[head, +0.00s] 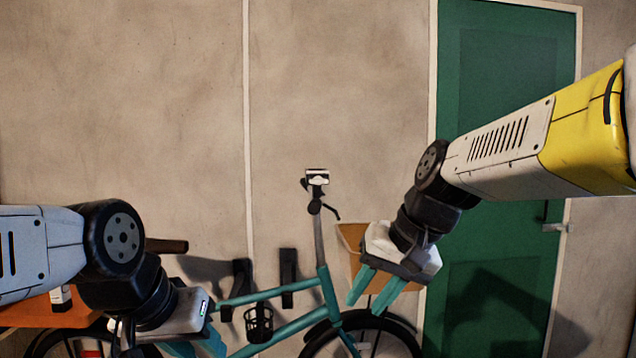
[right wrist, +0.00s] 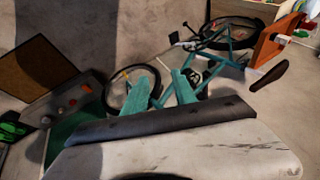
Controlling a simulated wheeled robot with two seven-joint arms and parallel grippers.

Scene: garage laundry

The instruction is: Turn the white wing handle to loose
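I cannot surely pick out a white wing handle in either view. A small white piece (head: 317,176) tops the upright stem of the teal bicycle (head: 295,327) in the head view; its kind is unclear. A grey panel with several small orange and pale knobs (right wrist: 72,103) shows at the left of the right wrist view. My right gripper (head: 363,307) is open and empty, fingers pointing down in front of the bicycle's front end; its teal fingers also show in the right wrist view (right wrist: 160,75). My left gripper (head: 198,350) looks open low at left, its tips cut off or hidden.
A green door (head: 500,150) with a lever handle is at right. Dark brackets (head: 288,275) sit on the wall. An orange surface (head: 35,312) lies behind my left arm. The upper wall is bare.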

